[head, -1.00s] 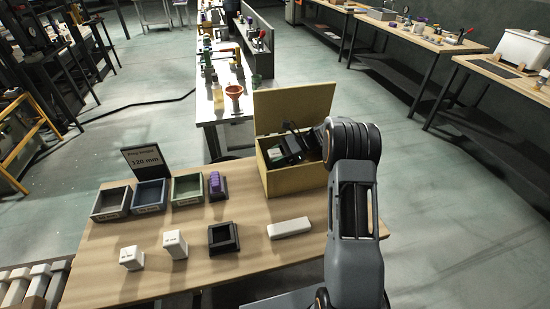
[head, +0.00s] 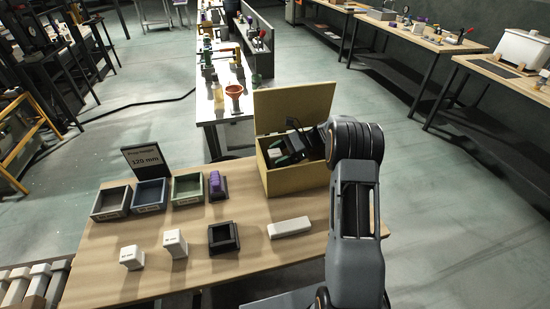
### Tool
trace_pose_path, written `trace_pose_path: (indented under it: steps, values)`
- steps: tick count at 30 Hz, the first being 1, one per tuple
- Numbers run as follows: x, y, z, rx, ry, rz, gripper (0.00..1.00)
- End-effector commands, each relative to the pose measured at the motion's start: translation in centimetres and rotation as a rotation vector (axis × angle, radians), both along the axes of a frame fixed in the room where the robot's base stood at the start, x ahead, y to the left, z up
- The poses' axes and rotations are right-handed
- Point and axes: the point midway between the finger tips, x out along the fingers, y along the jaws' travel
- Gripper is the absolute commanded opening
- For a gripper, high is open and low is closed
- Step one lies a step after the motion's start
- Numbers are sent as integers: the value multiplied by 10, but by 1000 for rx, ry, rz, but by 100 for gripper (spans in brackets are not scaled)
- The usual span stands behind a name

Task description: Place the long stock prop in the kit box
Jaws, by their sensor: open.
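The tan wooden box with its lid raised, which I take as the kit box (head: 293,181), stands at the back right of the near table. My gripper (head: 293,141) is dark and points into the box's opening; it is open, though my arm partly hides it. A long white bar (head: 289,227) lies flat on the table in front of the box, apart from my gripper. Two white blocks stand upright at the left, a shorter one (head: 132,257) and a taller one (head: 175,243). Something greenish shows inside the box, too small to identify.
Grey (head: 110,203), blue (head: 150,195) and green (head: 187,188) trays line the table's back left. A purple item in a dark holder (head: 217,186), a black square holder (head: 223,238) and a "120 mm" sign (head: 145,159) stand nearby. The table's front is clear.

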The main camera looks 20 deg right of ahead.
Motion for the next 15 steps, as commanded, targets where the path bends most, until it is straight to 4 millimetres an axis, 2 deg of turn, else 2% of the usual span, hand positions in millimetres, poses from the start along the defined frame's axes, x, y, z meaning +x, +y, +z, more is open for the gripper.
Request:
trace_pose_path:
  steps: [9,15]
  values:
    - [0,-58,23,-1,0,-3,72]
    - [0,-84,34,0,0,-2,72]
